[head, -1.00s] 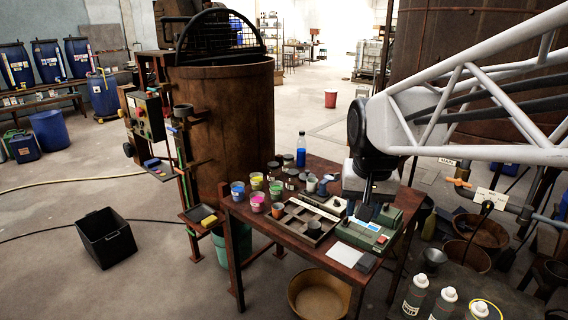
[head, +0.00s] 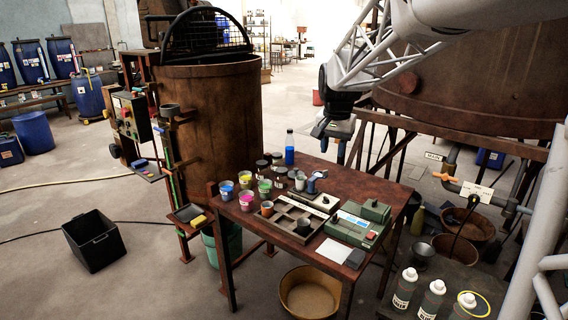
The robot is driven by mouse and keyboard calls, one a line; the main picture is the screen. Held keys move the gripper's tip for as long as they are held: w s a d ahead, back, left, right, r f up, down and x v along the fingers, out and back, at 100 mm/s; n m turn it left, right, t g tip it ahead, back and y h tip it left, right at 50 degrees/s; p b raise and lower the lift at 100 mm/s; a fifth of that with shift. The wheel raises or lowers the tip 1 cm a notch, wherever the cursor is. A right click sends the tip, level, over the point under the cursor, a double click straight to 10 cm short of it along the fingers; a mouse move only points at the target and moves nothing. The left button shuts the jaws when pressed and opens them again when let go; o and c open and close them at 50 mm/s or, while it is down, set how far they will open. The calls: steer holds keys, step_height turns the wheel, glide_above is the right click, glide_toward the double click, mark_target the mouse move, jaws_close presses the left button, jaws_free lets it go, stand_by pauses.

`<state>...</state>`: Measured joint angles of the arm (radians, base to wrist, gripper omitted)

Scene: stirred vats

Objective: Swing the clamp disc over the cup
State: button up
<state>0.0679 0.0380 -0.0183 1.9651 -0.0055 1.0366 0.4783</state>
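My gripper (head: 322,129) hangs beyond the table's far right side, near the large tank on the right, apart from the things on the table. A green box-like device (head: 350,228) stands at the right. I cannot make out for certain which part is the clamp disc.
The brown table (head: 346,181) has bare room at its back right. A rusty vat (head: 212,125) with a control box (head: 132,117) stands at the left. A valve pipe (head: 455,174) is at the right.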

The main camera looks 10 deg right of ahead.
steer(key=w+d+f+m, duration=0.2)
steer(key=w+f, duration=0.4)
steer(key=w, duration=0.6)
steer(key=w+d+f+m+g, duration=0.1)
steer(key=w+d+f+m, duration=0.1)
steer(key=w+d+f, duration=0.2)
steer(key=w+d+f+m, duration=0.2)
steer(key=w+f, duration=0.7)
steer(key=w, duration=1.1)
steer(key=shift+w+d+f, duration=0.15)
steer(key=shift+w+d, duration=0.15)
steer(key=shift+d, duration=0.2)
steer(key=shift+w+d+f, duration=0.1)
steer(key=shift+w+f, duration=0.2)
steer(key=shift+f, duration=3.9)
jaws_close()
